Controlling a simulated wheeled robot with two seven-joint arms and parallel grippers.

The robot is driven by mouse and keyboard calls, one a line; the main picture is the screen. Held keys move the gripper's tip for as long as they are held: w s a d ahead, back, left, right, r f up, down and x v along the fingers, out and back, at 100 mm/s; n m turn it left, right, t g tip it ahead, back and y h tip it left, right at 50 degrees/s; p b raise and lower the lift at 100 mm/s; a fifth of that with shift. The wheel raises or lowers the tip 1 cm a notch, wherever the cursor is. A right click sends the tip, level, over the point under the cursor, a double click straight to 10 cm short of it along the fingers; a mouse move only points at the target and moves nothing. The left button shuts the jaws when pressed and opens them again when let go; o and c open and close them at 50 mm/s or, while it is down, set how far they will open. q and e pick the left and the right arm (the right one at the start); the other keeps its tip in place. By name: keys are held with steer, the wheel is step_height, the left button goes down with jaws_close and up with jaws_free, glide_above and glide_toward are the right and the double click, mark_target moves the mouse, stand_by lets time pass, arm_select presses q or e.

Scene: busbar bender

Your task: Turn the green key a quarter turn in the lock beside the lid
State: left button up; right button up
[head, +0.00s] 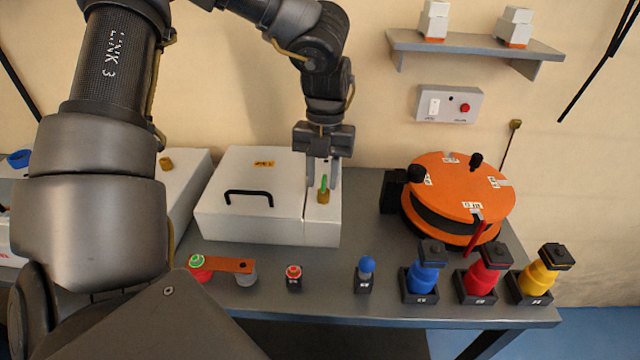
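The green key (324,183) stands upright in a brass-coloured lock (323,197) on the narrow strip of a white box, to the right of its lid (255,190). The lid is shut and has a black handle (249,196). My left gripper (323,180) points down over the lock, its two fingers on either side of the key. I see gaps between the fingers and the key, so the gripper looks open. The fingers hide little of the key, but its exact turn is too small to tell. My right gripper is not in view.
To the right stands an orange and black round bender (458,185). Along the front edge are a pivoting orange bar (228,264), a red-topped button (293,275), a blue knob (367,270), and blue, red (484,275) and yellow bottle-like pieces. A control box (449,104) and shelf (475,45) are on the wall.

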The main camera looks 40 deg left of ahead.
arm_select(q)
steer(key=shift+f, duration=0.2)
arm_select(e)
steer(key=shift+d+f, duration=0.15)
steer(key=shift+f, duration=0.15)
arm_select(q)
step_height(320, 180, up, 11)
steer(key=w+a+p, duration=0.1)
steer(key=shift+w, duration=0.2)
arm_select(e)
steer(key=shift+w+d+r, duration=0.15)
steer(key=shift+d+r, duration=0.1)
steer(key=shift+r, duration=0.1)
